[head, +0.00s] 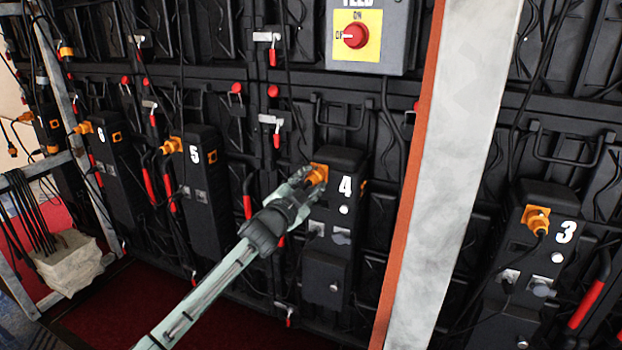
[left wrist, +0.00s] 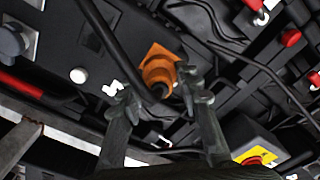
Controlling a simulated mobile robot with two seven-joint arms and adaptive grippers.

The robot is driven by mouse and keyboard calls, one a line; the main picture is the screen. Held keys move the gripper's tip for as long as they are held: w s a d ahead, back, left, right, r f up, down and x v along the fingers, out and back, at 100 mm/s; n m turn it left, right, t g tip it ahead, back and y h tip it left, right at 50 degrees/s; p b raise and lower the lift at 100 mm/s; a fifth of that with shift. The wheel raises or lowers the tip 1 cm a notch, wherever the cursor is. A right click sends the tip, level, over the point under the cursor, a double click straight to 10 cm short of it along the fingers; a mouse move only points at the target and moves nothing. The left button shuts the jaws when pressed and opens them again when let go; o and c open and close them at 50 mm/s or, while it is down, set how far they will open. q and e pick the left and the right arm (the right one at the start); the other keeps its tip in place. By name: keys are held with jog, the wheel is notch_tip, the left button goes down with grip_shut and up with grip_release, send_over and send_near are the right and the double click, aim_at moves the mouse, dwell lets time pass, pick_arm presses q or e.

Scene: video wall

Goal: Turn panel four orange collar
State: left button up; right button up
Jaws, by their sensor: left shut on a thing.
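The panel four box (head: 345,162) is black with a white "4" and stands at the middle of the head view. Its orange collar (head: 319,172) is at the upper left of the box face. My left gripper (head: 308,182) is at this collar and partly covers it. In the left wrist view the orange collar (left wrist: 158,66) and its black cable lie between the two fingers of my left gripper (left wrist: 160,95). The fingers are shut on the collar from both sides; the exact contact is hard to see. My right gripper is not in view.
A grey pillar with an orange edge (head: 450,160) stands right of panel four. Panel three's box (head: 530,255) is beyond it, panel five's (head: 205,185) to the left. Black cables and red handles hang around. A yellow switch plate (head: 370,35) is above.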

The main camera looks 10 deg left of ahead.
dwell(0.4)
pick_arm(q)
jog(key=o, duration=1.2)
jog(key=shift+c, duration=0.2)
jog(key=shift+s, duration=0.1)
jog(key=s+a, duration=0.2)
jog(key=s, duration=0.9)
jog(key=shift+s+a, duration=0.2)
jog(key=shift+s, duration=0.1)
